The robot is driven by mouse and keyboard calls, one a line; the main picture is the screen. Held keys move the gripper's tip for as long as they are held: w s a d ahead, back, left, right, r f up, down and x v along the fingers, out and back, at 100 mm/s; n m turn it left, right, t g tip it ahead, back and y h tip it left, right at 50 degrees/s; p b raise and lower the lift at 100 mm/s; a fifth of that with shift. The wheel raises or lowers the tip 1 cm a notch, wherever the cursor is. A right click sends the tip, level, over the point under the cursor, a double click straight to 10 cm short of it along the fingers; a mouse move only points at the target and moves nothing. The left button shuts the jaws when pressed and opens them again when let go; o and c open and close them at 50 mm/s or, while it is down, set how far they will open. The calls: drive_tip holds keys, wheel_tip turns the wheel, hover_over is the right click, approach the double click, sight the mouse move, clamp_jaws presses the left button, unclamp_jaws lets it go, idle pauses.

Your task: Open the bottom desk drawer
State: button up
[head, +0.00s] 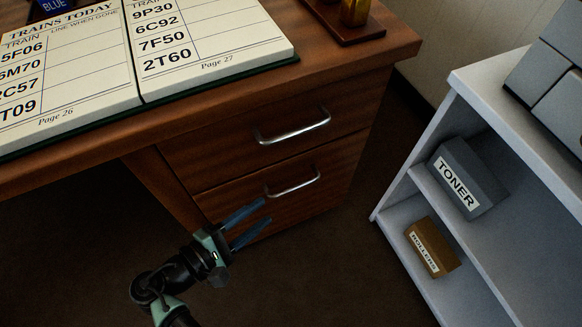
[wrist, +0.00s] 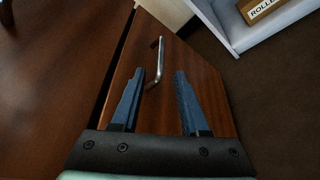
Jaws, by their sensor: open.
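The wooden desk has two drawers, one above the other. The bottom drawer (head: 262,203) looks shut and has a silver bar handle (head: 293,184). The top drawer (head: 270,135) has a similar handle (head: 295,127). My gripper (head: 257,217) is open and empty, its two blue fingers pointing toward the bottom drawer, just left of and below its handle. In the wrist view the open fingers (wrist: 160,75) point at the drawer front, and the handle (wrist: 157,62) shows just beyond and between the fingertips, not gripped. Any gap between fingers and handle is hard to judge.
A pale shelf unit (head: 450,82) stands to the right, holding a grey toner box (head: 468,178) and a brown rollers box (head: 432,247). An open train register (head: 140,50) lies on the desk top. Dark floor is clear between desk and shelf.

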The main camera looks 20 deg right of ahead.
sight(298, 187)
drive_tip(key=b+x, duration=0.5)
drive_tip(key=x, duration=0.7)
drive_tip(key=shift+s+f, duration=0.1)
drive_tip(key=shift+f, duration=0.05)
drive_tip(key=shift+d, duration=0.4)
clamp_jaws()
idle(0.7)
